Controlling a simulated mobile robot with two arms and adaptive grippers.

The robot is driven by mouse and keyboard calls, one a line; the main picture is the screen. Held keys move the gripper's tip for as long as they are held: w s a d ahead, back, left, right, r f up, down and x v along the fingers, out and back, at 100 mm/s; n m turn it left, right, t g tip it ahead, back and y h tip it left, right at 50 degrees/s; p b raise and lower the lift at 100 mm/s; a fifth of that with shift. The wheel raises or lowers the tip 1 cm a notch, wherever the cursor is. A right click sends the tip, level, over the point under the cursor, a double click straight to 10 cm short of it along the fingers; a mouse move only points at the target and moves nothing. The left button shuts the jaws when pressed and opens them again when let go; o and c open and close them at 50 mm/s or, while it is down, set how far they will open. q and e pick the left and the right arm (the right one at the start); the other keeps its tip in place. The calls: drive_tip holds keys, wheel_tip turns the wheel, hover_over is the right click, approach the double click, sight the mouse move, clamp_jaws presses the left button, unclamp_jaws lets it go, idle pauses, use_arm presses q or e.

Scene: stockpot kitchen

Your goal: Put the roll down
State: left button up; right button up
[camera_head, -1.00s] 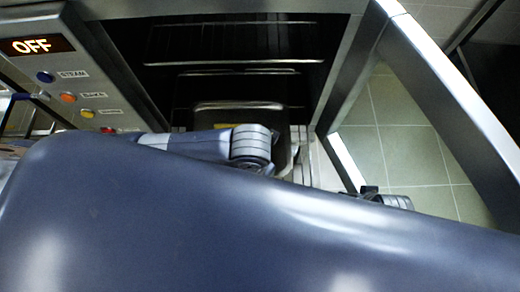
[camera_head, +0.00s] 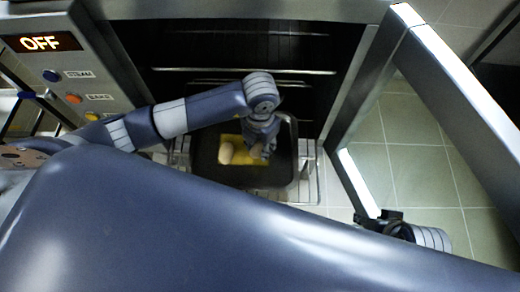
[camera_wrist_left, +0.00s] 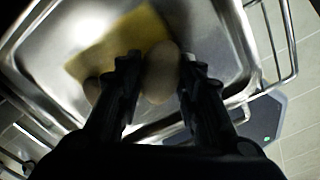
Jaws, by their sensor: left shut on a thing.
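My left gripper (camera_head: 262,146) reaches down over a dark metal tray (camera_head: 205,176) on the oven rack. In the left wrist view its two fingers (camera_wrist_left: 160,82) are shut on a pale tan roll (camera_wrist_left: 161,70). The roll is over or on a yellow sheet (camera_wrist_left: 115,42) in the tray; I cannot tell whether it touches. A second roll (camera_head: 226,153) lies on the yellow sheet to the left; in the wrist view the left finger partly hides it (camera_wrist_left: 92,90). My right gripper (camera_head: 388,217) is at the oven door's lower end, its fingers unclear.
The oven door (camera_head: 462,98) stands open at the right. Wire rack bars (camera_head: 308,178) surround the tray. The control panel (camera_head: 62,72) at left reads OFF. Tiled floor shows beyond the door. My large blue body part covers the lower head view.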

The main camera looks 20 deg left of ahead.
sight(260, 151)
use_arm(q)
wheel_tip(260, 151, down, 4)
drive_tip(key=shift+r+b, duration=0.2)
drive_tip(key=shift+b, duration=0.3)
drive_tip(key=o, duration=1)
